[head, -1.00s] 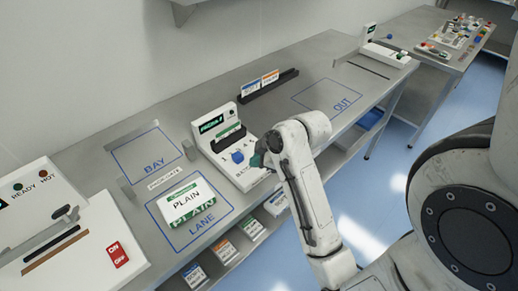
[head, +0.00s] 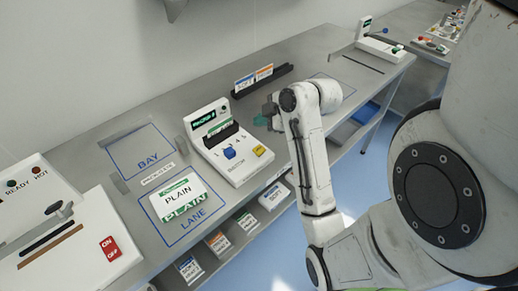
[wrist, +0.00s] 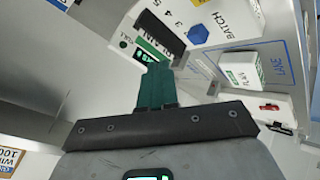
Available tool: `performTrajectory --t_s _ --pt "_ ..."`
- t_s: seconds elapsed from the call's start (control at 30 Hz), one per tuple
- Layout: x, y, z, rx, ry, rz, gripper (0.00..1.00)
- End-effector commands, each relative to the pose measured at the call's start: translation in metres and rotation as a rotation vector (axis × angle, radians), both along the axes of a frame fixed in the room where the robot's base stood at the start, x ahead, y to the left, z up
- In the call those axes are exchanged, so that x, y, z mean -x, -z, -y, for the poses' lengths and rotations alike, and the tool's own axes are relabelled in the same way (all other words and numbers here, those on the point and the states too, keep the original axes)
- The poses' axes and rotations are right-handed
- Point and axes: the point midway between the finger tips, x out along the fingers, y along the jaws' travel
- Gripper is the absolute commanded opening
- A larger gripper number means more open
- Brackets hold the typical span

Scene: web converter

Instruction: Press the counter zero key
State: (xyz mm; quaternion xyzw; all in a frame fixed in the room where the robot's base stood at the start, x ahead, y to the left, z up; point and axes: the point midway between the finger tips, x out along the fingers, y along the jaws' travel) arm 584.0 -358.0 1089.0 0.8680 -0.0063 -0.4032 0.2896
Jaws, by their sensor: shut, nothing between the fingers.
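A white console (head: 232,165) stands mid-bench, with a small green display (head: 209,117), a dark card slot, a blue knob (head: 229,152) and a yellow key (head: 260,151) at its front right. I cannot read the key's label, so I cannot tell whether it is the counter zero key. My gripper (head: 262,120) has teal fingers, is shut and empty, and is just right of the console's upper part, apart from the yellow key. In the wrist view the fingers (wrist: 155,86) point toward the console; the blue knob (wrist: 197,34) shows beside the BATCH label, and the yellow key is not seen.
A PLAIN pack (head: 178,200) lies in the LANE outline, left of the console. The empty BAY outline (head: 140,150) is behind it. A black card rack (head: 262,80) stands behind the console. A white machine (head: 60,225) with a red ON/OFF switch is at left.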

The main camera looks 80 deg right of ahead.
Motion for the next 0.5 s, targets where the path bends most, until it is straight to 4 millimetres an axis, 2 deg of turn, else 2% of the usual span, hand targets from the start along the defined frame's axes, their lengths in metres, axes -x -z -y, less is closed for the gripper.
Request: performTrajectory --t_s 0.5 --pt "0.001 0.065 0.000 -0.001 0.001 -0.001 0.00"
